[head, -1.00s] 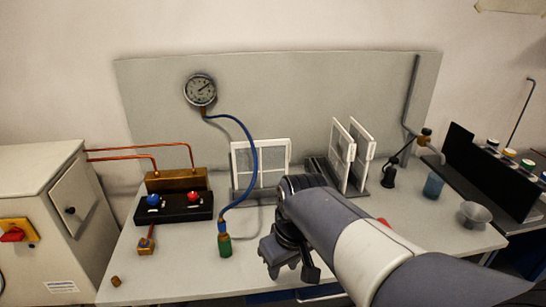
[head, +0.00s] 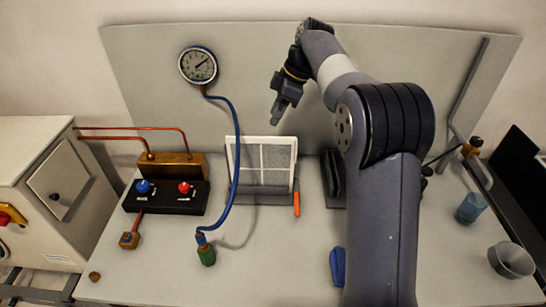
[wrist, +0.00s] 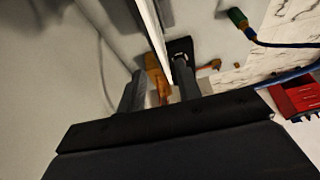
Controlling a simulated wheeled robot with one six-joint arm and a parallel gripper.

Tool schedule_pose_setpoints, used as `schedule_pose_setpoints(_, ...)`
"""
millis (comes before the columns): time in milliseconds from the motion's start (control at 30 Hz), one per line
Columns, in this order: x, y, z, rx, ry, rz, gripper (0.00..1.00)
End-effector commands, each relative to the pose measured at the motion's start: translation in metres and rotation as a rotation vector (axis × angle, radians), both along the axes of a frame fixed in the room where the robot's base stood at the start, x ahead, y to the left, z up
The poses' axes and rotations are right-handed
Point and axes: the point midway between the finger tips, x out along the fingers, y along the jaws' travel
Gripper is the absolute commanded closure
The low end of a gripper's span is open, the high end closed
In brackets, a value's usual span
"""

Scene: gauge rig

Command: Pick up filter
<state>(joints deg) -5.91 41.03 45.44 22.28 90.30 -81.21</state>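A white-framed filter (head: 262,170) with grey mesh stands upright in a dark base on the table, left of my arm in the head view. My gripper (head: 278,113) points down, and its tips show just above the filter's top edge there. In the wrist view a thin white edge (wrist: 152,30), seemingly the filter's, runs toward the gap between the two dark fingers (wrist: 158,88). The fingers are apart. I cannot tell whether they reach around the edge. The other filters' dark rack (head: 332,178) is largely hidden behind my arm.

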Motion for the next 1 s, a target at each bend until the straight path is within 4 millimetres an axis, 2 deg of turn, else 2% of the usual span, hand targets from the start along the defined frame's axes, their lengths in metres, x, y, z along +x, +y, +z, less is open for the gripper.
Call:
schedule_pose_setpoints(300,0.001,0.018,-0.042,0.001,0.001,0.006,0.67)
schedule_pose_setpoints(533,0.002,0.026,-0.058,0.0,0.002,0.004,0.67)
schedule_pose_setpoints(800,0.005,0.042,-0.092,0.0,0.0,0.004,0.67)
schedule_pose_setpoints(1000,0.005,0.043,-0.097,0.0,-0.002,0.002,0.67)
